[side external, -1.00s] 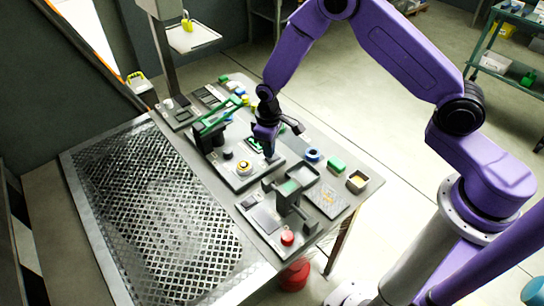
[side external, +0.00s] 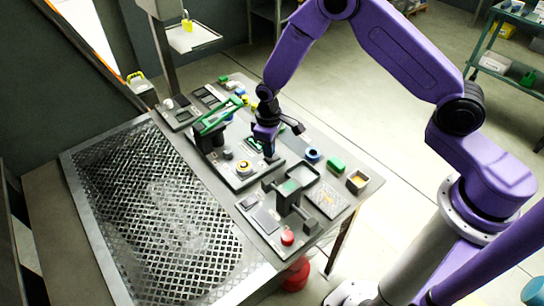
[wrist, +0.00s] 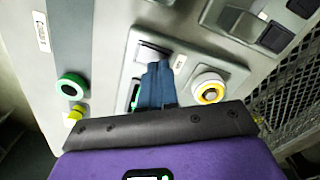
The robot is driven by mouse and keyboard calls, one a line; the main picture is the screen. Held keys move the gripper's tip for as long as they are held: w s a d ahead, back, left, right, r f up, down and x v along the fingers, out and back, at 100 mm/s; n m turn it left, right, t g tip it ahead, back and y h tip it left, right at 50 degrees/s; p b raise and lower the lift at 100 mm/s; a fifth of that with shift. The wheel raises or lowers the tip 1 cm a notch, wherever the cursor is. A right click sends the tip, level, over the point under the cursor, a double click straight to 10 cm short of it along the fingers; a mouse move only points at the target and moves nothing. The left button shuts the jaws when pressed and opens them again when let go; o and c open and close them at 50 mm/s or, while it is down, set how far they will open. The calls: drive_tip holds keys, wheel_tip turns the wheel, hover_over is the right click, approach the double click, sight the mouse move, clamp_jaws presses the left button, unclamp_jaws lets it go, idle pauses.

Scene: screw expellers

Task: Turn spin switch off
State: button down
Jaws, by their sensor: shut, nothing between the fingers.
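My gripper (side external: 268,153) is shut and empty, pointing down at the grey control panel (side external: 243,182) in the middle of the table. In the wrist view its blue fingers (wrist: 158,84) are together over a small recessed switch plate (wrist: 152,52). The fingers hide part of this plate, so I cannot tell the switch position or whether they touch it. A green-edged part (wrist: 135,95) shows just left of the fingers. A round knob with a yellow and white ring (wrist: 208,89) is to their right; it also shows in the side view (side external: 243,167). No label identifies the spin switch.
A green lever arm (side external: 215,118) stands behind the panel to the left. A metal grate (side external: 150,215) fills the left side.

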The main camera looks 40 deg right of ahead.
sight(269, 160)
drive_tip(key=shift+f, duration=0.95)
idle(0.6)
drive_tip(key=shift+r, duration=3.55)
drive_tip(key=s+r+n, duration=0.3)
drive_tip(key=s+r, duration=1)
drive_tip(key=s, duration=0.2)
drive_tip(key=s+d+r+n, duration=0.1)
drive_tip(key=s+d, duration=0.3)
drive_tip(key=s, duration=0.4)
drive_tip(key=s+d+r+n, duration=0.2)
drive_tip(key=s+d+r, duration=0.2)
drive_tip(key=s, duration=0.5)
drive_tip(key=shift+r+n, duration=0.15)
drive_tip(key=shift+n, duration=0.15)
